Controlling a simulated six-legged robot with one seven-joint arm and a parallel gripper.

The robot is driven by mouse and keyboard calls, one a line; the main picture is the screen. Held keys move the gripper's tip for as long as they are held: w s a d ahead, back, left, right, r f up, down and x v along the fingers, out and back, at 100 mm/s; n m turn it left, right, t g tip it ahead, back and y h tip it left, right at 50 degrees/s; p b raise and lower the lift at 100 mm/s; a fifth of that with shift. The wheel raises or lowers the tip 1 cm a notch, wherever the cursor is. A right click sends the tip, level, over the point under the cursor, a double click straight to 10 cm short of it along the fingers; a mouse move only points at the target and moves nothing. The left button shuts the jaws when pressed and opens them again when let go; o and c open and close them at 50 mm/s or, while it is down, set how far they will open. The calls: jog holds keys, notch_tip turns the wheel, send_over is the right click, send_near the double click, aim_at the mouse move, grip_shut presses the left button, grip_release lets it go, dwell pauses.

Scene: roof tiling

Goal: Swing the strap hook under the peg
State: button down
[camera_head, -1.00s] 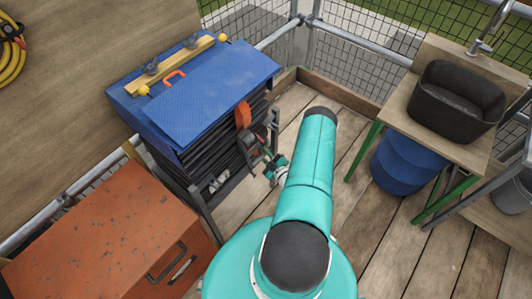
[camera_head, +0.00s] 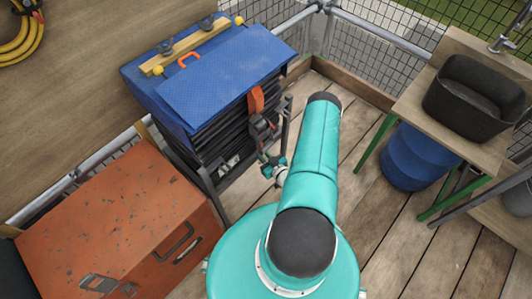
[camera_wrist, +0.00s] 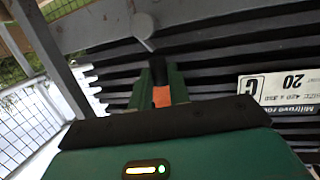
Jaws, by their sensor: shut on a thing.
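The orange strap (camera_head: 256,100) hangs down the right end of the dark tile stack (camera_head: 215,125) in the head view. My gripper (camera_head: 265,132) is at its lower end, partly hidden by dark parts. In the wrist view my gripper (camera_wrist: 159,82) is shut on the strap hook; an orange piece of strap (camera_wrist: 162,97) shows between the green fingers, and a dark piece (camera_wrist: 158,70) lies just beyond. The hook's shape is mostly hidden. A grey peg with a round head (camera_wrist: 143,24) shows above and slightly left of the fingertips, apart from them.
A blue cover (camera_head: 225,80) lies over the stack, with a yellow bar (camera_head: 190,52) behind. Grey rack posts (camera_head: 285,125) stand close beside my gripper. An orange-red chest (camera_head: 110,220) is at left, a blue barrel (camera_head: 415,155) at right.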

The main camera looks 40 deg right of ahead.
jog(key=shift+a, duration=0.25)
jog(key=c, duration=1.3)
grip_release()
jog(key=v, duration=1.3)
jog(key=shift+s, duration=0.45)
jog(key=shift+s+d, duration=0.1)
jog(key=shift+s, duration=0.05)
